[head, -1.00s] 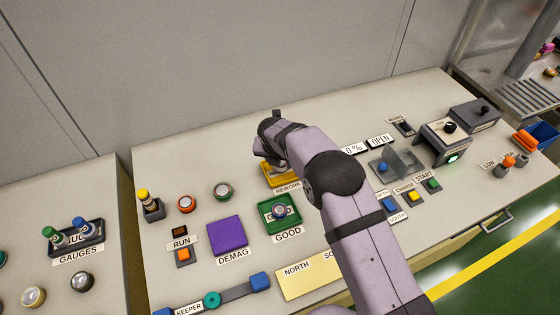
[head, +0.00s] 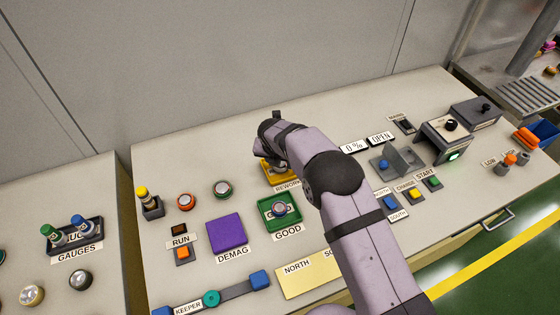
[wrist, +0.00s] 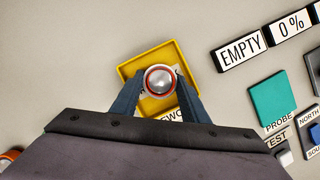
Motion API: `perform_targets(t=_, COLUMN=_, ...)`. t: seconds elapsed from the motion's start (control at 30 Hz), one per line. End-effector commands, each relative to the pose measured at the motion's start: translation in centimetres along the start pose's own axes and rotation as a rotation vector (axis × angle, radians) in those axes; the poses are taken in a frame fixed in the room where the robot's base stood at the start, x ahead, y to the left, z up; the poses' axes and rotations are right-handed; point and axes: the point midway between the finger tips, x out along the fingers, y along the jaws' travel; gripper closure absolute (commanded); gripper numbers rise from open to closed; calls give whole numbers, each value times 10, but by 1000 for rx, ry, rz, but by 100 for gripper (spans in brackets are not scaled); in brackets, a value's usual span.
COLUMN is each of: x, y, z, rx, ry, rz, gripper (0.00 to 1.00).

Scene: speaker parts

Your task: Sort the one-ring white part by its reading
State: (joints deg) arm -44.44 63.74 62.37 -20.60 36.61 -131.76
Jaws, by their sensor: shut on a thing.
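The held part (wrist: 160,82) is round and pale silver-white on top with an orange-red ring around it. In the wrist view my gripper (wrist: 158,92) has its two dark fingers on either side of the part. The part is over the yellow REWORK tray (wrist: 130,70); I cannot tell whether it touches the tray floor. In the head view the yellow tray (head: 270,181) is partly behind my arm, and my gripper (head: 277,166) hides most of the part. The green GOOD tray (head: 295,225) holds a round part (head: 279,209).
A purple DEMAG pad (head: 226,233) lies left of the GOOD tray. Button blocks (head: 414,194) and a grey fixture (head: 400,160) are at right. The table behind the trays is clear.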

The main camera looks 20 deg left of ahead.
Motion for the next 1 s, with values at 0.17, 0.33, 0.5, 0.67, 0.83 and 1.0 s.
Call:
perform_targets(t=0.17, x=3, y=0, z=0, rx=0, ry=-3, rz=2, gripper=97)
perform_targets(t=0.33, x=5, y=0, z=-1, rx=0, ry=-3, rz=2, gripper=97)
perform_targets(t=0.5, x=5, y=0, z=-1, rx=0, ry=-2, rz=1, gripper=37)
perform_targets(t=0.67, x=6, y=0, z=-2, rx=0, ry=-1, rz=0, gripper=37)
perform_targets(t=0.83, x=5, y=0, z=-3, rx=0, ry=1, rz=-1, gripper=37)
perform_targets(t=1.0, x=-6, y=0, z=-2, rx=0, ry=-1, rz=1, gripper=37)
